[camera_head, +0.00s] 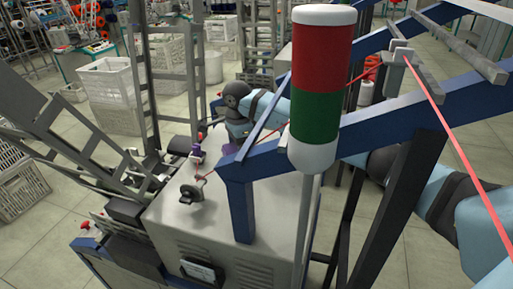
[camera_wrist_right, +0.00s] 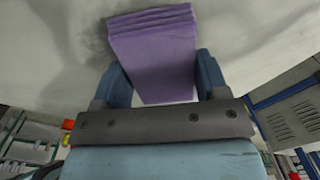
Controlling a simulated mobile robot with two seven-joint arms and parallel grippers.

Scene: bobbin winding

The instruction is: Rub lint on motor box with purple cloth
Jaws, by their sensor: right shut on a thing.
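The motor box (camera_head: 230,235) is a pale grey cabinet with vents, below the blue frame in the head view. My right gripper (camera_wrist_right: 161,72) is shut on the folded purple cloth (camera_wrist_right: 153,50), which sticks out beyond the fingers. The cloth lies over or against a pale surface (camera_wrist_right: 270,45); whether it touches cannot be told. Dark grey smudges (camera_wrist_right: 92,30) show on that surface around the cloth; lint cannot be told from shadow. In the head view a small purple patch (camera_head: 197,151) shows at the far edge of the box top. My left gripper is not in view.
A blue frame (camera_head: 241,200) and a red-green signal lamp (camera_head: 319,75) stand in front of the box. A red thread (camera_head: 455,137) runs over the frame to a small dark guide (camera_head: 190,193) on the box top. White crates (camera_head: 108,80) stand behind.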

